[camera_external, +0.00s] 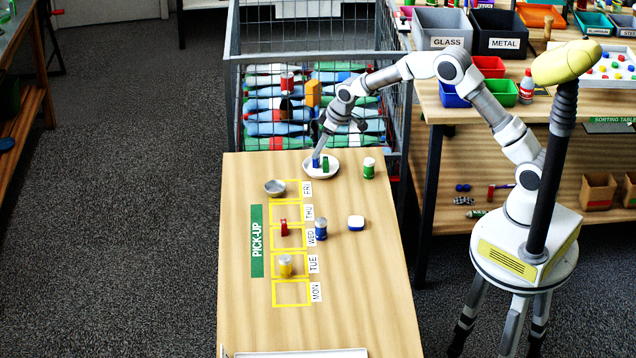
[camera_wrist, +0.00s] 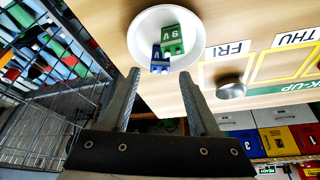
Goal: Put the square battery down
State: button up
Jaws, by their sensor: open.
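A white dish (camera_external: 332,173) stands at the far end of the wooden table; it also shows in the wrist view (camera_wrist: 145,25). Two small block-shaped batteries are in it: a green one marked 9V (camera_wrist: 172,40) and a blue one (camera_wrist: 160,60) beside it. In the external view the blue one (camera_external: 316,163) is left of the green one (camera_external: 326,163). My gripper (camera_wrist: 159,76) is open, its fingers apart over the dish's near side in the wrist view, with the blue battery between the tips' lines. I cannot tell whether either finger touches a battery.
Several cans and a blue-white box (camera_external: 356,223) stand farther down the table near yellow squares. A wire cage (camera_external: 300,55) with bottles is behind the table.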

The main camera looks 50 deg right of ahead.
jog(key=s+d+r+m, duration=0.1)
jog(key=s+d+r, duration=0.3)
jog(key=r, duration=0.5)
jog(key=s+d+r, duration=0.2)
jog(key=s+r, duration=0.5)
jog(key=r, duration=0.1)
jog(key=s+d+r+m+h, duration=0.1)
jog(key=s+d+r, duration=0.15)
jog(key=s, duration=0.35)
jog(key=s+d+r, duration=0.1)
jog(key=s+r, duration=0.2)
jog(key=s, duration=0.2)
jog(key=s+d+m, duration=0.1)
jog(key=s+d, duration=0.1)
jog(key=s, duration=0.8)
jog(key=s+d+f+m+t, duration=0.1)
jog(key=s+d, duration=0.2)
jog(key=s, duration=0.6)
jog(key=shift+s+m+h, duration=0.3)
jog(key=shift+s+h, duration=0.05)
jog(key=shift+h, duration=0.05)
notch_tip(320, 180, up, 2)
jog(key=p, duration=0.2)
jog(key=shift+r+p, duration=0.2)
jog(key=shift+p, duration=0.15)
